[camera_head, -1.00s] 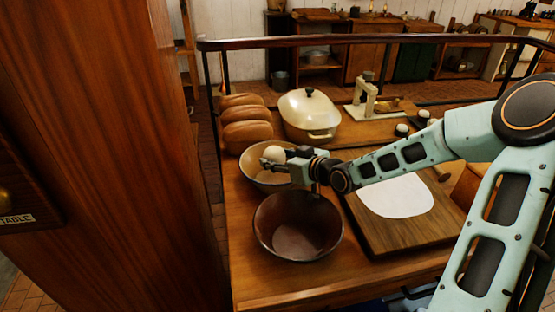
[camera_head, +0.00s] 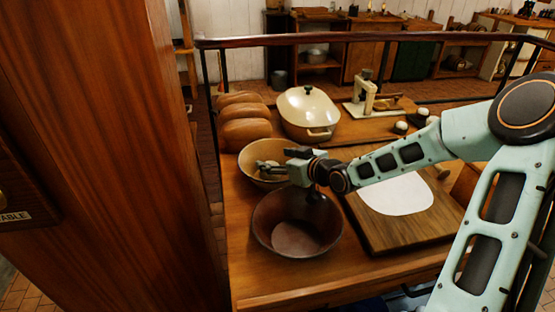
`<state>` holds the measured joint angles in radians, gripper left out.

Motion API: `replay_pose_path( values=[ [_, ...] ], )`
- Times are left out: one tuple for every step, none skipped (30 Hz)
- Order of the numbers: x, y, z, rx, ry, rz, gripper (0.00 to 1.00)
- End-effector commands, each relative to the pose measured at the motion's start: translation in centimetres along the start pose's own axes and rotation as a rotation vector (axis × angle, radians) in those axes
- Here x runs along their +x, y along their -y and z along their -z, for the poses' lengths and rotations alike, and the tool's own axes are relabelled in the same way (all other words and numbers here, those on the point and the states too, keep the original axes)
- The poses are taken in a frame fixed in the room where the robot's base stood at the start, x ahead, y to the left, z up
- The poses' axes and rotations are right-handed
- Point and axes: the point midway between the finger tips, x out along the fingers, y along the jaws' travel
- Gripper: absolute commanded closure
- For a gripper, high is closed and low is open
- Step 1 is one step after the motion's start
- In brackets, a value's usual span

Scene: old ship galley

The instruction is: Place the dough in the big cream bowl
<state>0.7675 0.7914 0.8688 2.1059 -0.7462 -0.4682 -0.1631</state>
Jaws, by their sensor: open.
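The big cream bowl (camera_head: 247,166) stands on the table behind the dark brown bowl. The pale dough (camera_head: 262,164) shows low inside the cream bowl, partly hidden by my gripper. My gripper (camera_head: 276,160) is open, with its fingers over the cream bowl's right side. The dough lies next to the fingertips; I cannot tell whether they still touch it.
A dark brown bowl (camera_head: 298,236) stands in front, under my wrist. A wooden board (camera_head: 405,232) with a white sheet (camera_head: 397,193) lies to the right. Bread loaves (camera_head: 245,133) and a lidded cream pot (camera_head: 308,112) stand behind. A wooden panel (camera_head: 95,150) is at left.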

Motion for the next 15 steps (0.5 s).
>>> replay_pose_path(
  values=[
    [-0.1, -0.1, 0.1, -0.001, 0.0, -0.001, 0.34],
    [-0.1, -0.1, 0.3, -0.001, -0.001, -0.001, 0.34],
    [-0.2, -0.1, 0.5, -0.001, -0.001, -0.001, 0.34],
    [-0.3, -0.1, 0.8, -0.001, -0.001, -0.001, 0.34],
    [-0.4, -0.1, 1.1, -0.001, -0.001, -0.001, 0.34],
    [-0.6, -0.1, 1.5, -0.001, -0.001, -0.001, 0.34],
    [-1.0, -0.2, 1.4, 0.0, 0.001, -0.003, 0.34],
    [-1.5, -0.3, 1.2, 0.0, 0.001, -0.004, 0.34],
    [-2.2, -0.2, 1.2, 0.001, 0.001, -0.005, 0.34],
    [-2.7, -0.3, 1.2, 0.0, 0.001, -0.005, 0.34],
    [-3.3, -0.2, 1.2, -0.001, 0.001, -0.004, 0.34],
    [-4.0, -0.2, 1.2, 0.0, 0.001, -0.005, 0.34],
    [-4.6, -0.3, 1.2, 0.001, 0.001, -0.005, 0.34],
    [-5.1, -0.2, 1.3, 0.0, 0.0, -0.005, 0.34],
    [-5.8, -0.2, 1.3, 0.0, 0.0, -0.005, 0.34]
  ],
)
